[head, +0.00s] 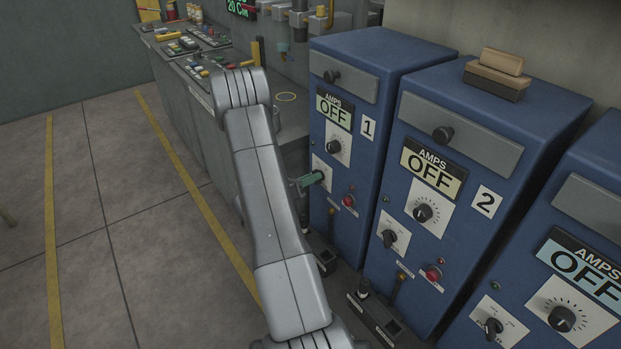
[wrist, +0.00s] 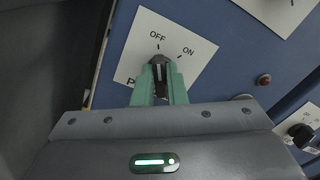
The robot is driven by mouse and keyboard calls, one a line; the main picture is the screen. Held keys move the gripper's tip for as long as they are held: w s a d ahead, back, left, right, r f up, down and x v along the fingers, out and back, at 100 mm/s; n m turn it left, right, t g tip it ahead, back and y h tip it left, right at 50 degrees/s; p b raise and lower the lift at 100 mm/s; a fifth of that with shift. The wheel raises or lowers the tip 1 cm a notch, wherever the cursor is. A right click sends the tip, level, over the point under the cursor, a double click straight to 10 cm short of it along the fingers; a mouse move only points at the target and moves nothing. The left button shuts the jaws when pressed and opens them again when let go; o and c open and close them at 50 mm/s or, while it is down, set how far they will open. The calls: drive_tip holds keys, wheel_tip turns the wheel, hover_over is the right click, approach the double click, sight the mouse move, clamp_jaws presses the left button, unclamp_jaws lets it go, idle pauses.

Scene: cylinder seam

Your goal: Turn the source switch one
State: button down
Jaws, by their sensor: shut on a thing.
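Power source 1 (head: 345,140) is a blue cabinet marked "1" with a display reading OFF. Its source switch is a black knob (wrist: 158,72) on a white plate (wrist: 185,48) printed OFF and ON, seen in the wrist view. My gripper (wrist: 159,82) has green fingers shut on the knob, one on each side. The knob's tip points up near the OFF mark; the fingers hide its lower part. In the head view my gripper (head: 308,181) reaches the cabinet's lower left plate from the left, and the switch there is mostly hidden.
Cabinet 2 (head: 480,150) stands to the right, also reading OFF, with a third blue cabinet (head: 590,240) beyond it. A red button (head: 349,201) sits right of my gripper. A control bench (head: 200,75) is behind my arm. The floor (head: 110,230) at left is open.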

idle(0.3)
drive_tip(key=c, duration=1.5)
unclamp_jaws()
drive_tip(key=shift+o, duration=0.2)
drive_tip(key=shift+s+a, duration=0.1)
drive_tip(key=shift+a, duration=0.05)
drive_tip(key=b+v, duration=0.1)
drive_tip(key=v, duration=1.2)
drive_tip(key=shift+s+a+b, duration=0.2)
drive_tip(key=shift+b, duration=0.1)
drive_tip(key=p+x, duration=0.1)
drive_tip(key=x, duration=1.3)
drive_tip(key=shift+p, duration=0.3)
drive_tip(key=shift+a, duration=0.1)
